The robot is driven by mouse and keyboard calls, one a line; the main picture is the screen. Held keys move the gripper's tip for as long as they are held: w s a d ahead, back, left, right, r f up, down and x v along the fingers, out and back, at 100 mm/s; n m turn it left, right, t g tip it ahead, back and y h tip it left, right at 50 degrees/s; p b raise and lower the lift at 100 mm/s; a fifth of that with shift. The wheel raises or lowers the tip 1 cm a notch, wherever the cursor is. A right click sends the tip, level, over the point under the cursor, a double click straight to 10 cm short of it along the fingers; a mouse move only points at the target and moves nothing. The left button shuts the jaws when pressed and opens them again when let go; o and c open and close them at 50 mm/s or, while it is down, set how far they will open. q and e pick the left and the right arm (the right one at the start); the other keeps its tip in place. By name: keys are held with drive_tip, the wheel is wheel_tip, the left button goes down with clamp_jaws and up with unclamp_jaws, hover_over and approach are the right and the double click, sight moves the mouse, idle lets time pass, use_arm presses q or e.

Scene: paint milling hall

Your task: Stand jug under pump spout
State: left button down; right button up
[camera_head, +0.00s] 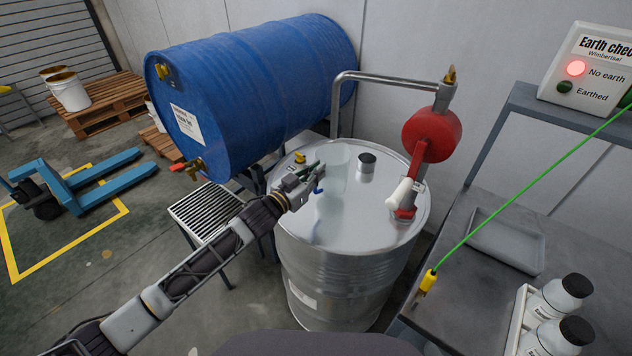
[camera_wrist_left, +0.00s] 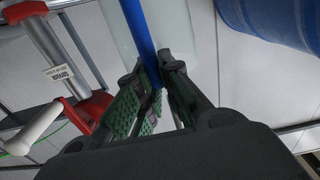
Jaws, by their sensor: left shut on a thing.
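A clear, pale jug (camera_head: 336,168) with a blue handle (camera_head: 319,187) is at the top of the steel drum (camera_head: 345,262). My left gripper (camera_head: 308,180) is shut on the blue handle, which also shows between the fingers in the left wrist view (camera_wrist_left: 140,32). The jug's outline is faint; I cannot tell whether its base touches the drum lid. The pump (camera_head: 432,135) is red and stands at the right of the lid. Its spout (camera_head: 336,105) bends left and down, ending close above or behind the jug. My right gripper is not in view.
A small dark-capped jar (camera_head: 366,163) stands on the lid. A blue drum (camera_head: 255,90) lies behind left. The right bench holds a tray (camera_head: 507,242), white bottles (camera_head: 560,297) and a clamp (camera_head: 427,283) on a green cable. The earth checker (camera_head: 592,66) glows red at "No earth".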

use_arm(q)
drive_tip(key=shift+f, duration=2)
drive_tip(key=c, duration=1.6)
unclamp_jaws()
drive_tip(key=b+v, duration=0.1)
drive_tip(key=v, duration=1.1)
